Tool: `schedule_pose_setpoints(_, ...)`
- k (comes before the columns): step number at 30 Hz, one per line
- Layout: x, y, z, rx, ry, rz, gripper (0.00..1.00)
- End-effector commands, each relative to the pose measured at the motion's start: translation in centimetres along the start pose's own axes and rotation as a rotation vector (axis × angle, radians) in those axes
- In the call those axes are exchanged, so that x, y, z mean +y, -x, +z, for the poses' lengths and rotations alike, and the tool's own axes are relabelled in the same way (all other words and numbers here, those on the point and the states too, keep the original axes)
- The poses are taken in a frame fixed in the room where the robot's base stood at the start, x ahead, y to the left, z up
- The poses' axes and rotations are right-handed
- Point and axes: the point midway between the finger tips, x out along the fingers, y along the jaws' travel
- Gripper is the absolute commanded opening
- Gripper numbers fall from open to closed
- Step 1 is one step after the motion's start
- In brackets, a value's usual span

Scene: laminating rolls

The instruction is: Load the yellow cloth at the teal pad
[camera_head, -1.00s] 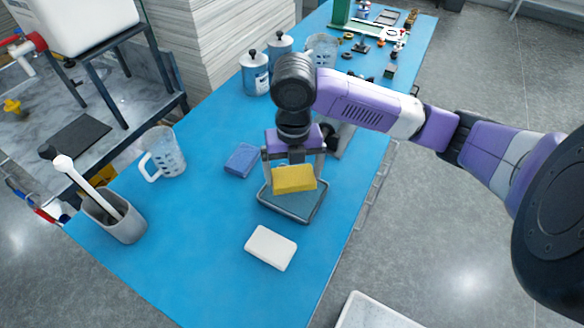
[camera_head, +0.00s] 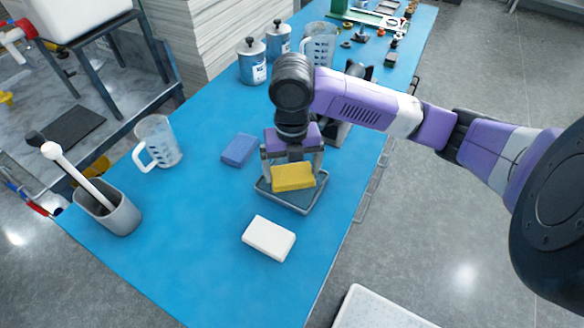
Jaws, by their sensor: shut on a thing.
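The yellow cloth (camera_head: 293,177) is a folded block between the two fingers of my gripper (camera_head: 292,170). My gripper points down and is shut on it. The cloth is over the teal pad (camera_head: 297,202), a shallow dark-rimmed tray on the blue table. Cloth and gripper cover much of the pad's middle and far side. I cannot tell whether the cloth touches the pad.
A blue folded cloth (camera_head: 239,150) lies left of the pad, and a white block (camera_head: 269,238) lies in front. A clear jug (camera_head: 157,142) and a grey holder (camera_head: 109,209) stand at the left. Blue-and-white cans (camera_head: 252,62) stand behind.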

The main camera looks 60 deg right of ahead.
Motion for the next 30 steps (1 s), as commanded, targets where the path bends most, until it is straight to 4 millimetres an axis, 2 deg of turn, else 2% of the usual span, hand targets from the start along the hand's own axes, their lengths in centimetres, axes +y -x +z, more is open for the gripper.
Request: schedule_pose_setpoints(30, -0.01, -0.97, 0.01, 0.000, 0.000, 0.000, 0.62)
